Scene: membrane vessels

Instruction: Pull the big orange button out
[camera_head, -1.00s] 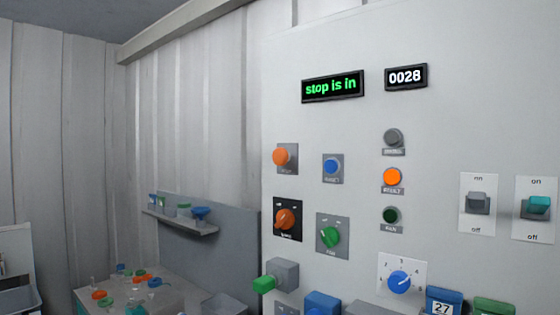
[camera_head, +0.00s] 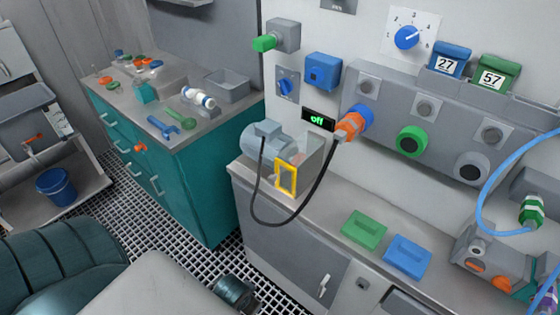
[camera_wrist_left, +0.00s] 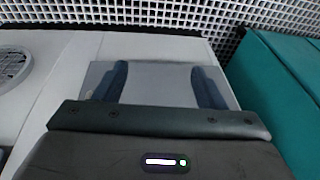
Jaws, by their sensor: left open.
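The big orange button is out of view now; the head view looks at the lower part of the wall panel (camera_head: 370,25) and the counter below it. My left gripper (camera_wrist_left: 162,85) shows in the left wrist view with its two dark fingers apart and nothing between them. It is away from the panel, above a pale surface near the floor grating. My right gripper is not in view.
An orange plug (camera_head: 347,128) with a black cable looping to the motor unit (camera_head: 262,140) sits in a blue socket. A teal cabinet (camera_head: 190,175) stands left. Green (camera_head: 364,229) and blue (camera_head: 407,256) plates lie on the counter (camera_head: 330,215).

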